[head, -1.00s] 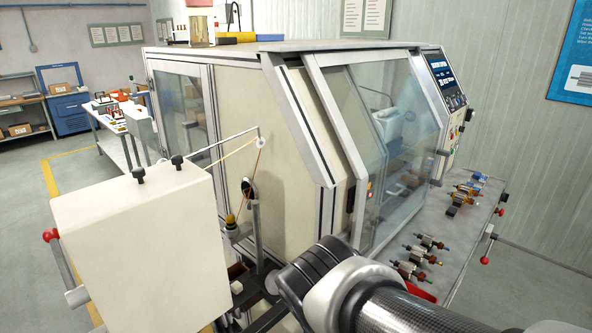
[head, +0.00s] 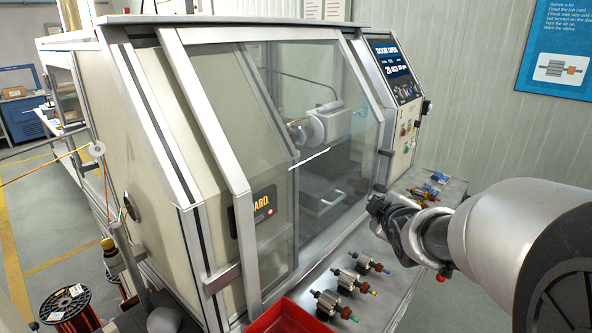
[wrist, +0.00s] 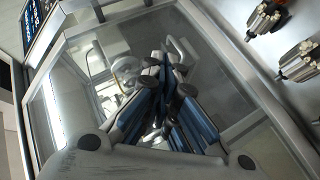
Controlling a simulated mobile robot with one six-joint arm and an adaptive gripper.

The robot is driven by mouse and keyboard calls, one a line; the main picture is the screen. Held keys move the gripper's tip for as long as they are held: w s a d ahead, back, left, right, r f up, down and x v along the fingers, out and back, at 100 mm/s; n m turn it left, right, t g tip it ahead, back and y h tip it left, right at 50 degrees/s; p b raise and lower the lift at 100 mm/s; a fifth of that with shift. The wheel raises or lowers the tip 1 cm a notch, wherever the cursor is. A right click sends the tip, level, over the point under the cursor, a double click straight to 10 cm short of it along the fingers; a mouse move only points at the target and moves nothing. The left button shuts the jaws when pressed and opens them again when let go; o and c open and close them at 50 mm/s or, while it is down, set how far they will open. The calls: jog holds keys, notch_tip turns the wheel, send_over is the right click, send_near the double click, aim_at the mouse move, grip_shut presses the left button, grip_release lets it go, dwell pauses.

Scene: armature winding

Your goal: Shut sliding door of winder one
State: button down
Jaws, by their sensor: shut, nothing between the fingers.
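Winder one is the cream and aluminium cabinet (head: 100,130) filling the left and middle of the head view, taking it to be the task's winder. Its glass sliding door (head: 330,120) has a metal frame along the sloped front. A second upright frame shows behind the glass, with the spindle inside visible through it. The screen (head: 390,65) reads "DOOR OPEN". My gripper (head: 378,205) is in front of the door's right part, partly hidden by my wrist. In the wrist view, my gripper's dark blue fingers (wrist: 165,85) are shut and empty in front of the glass. Contact cannot be told.
Several small armatures (head: 350,280) lie on the grey front shelf (head: 395,250). A red tray (head: 285,318) sits at the bottom. Wire spools (head: 68,305) stand at lower left. A control panel (head: 408,125) is right of the door. Open floor (head: 35,215) lies far left.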

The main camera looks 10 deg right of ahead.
jog(key=w+d+f+n+t+b, duration=0.1)
jog(key=w+d+f+n+t, duration=0.1)
jog(key=w+d, duration=0.4)
jog(key=w+d+f+n+t+y+b, duration=0.1)
jog(key=w+d+n, duration=0.4)
jog(key=w, duration=0.9)
jog(key=shift+d+f+t+b, duration=0.7)
jog(key=shift+d+f+t, duration=0.35)
jog(key=shift+f, duration=0.1)
